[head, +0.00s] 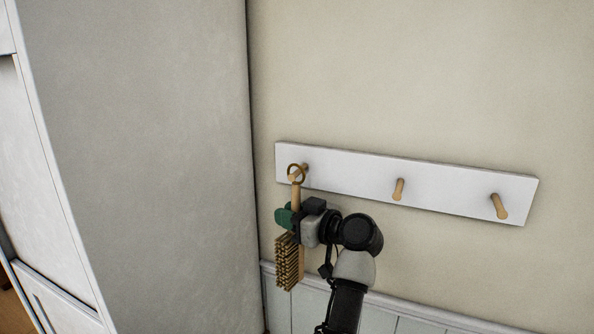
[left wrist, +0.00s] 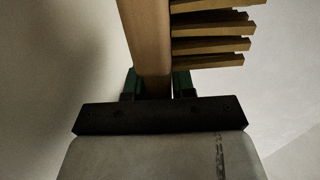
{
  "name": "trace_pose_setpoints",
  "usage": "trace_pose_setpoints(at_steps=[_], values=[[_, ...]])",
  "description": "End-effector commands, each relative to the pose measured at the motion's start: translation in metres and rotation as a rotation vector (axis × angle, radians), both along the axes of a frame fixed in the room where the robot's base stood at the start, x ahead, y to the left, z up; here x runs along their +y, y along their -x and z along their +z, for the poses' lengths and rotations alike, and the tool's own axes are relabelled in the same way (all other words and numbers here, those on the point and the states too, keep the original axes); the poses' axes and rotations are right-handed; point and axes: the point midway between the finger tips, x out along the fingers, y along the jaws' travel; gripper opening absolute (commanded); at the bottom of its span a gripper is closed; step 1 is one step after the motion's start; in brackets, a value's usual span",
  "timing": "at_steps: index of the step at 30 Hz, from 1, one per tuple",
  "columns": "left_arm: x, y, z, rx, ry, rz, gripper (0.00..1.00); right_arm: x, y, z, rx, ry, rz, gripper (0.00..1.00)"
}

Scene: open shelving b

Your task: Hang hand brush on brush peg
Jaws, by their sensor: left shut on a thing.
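The hand brush (head: 288,262) hangs upright with its bristles down and its wooden handle up. A brass ring (head: 289,181) is at its top end. My left gripper (head: 289,216), with green fingers, is shut on the handle below the ring. The ring overlaps the leftmost wooden peg (head: 304,169) of the white rail; I cannot tell whether it is around the peg or just in front of it. In the left wrist view, the brush (left wrist: 148,38) runs up from between the green fingers (left wrist: 156,85), bristles to the right. My right gripper is not in view.
The white rail (head: 350,176) is fixed to a beige wall and has two more pegs, a middle one (head: 398,189) and a right one (head: 499,206), both bare. A tall grey panel (head: 150,150) stands close on the left. White panelling runs below.

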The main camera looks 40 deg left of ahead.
Motion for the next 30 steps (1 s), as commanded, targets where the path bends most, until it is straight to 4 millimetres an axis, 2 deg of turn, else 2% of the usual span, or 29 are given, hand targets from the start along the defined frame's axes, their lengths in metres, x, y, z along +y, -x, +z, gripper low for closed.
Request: trace_pose_setpoints(at_steps=[30], values=[[-0.0002,0.0001,-0.0092,0.001,0.001,0.0,0.0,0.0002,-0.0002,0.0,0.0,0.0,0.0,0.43]])
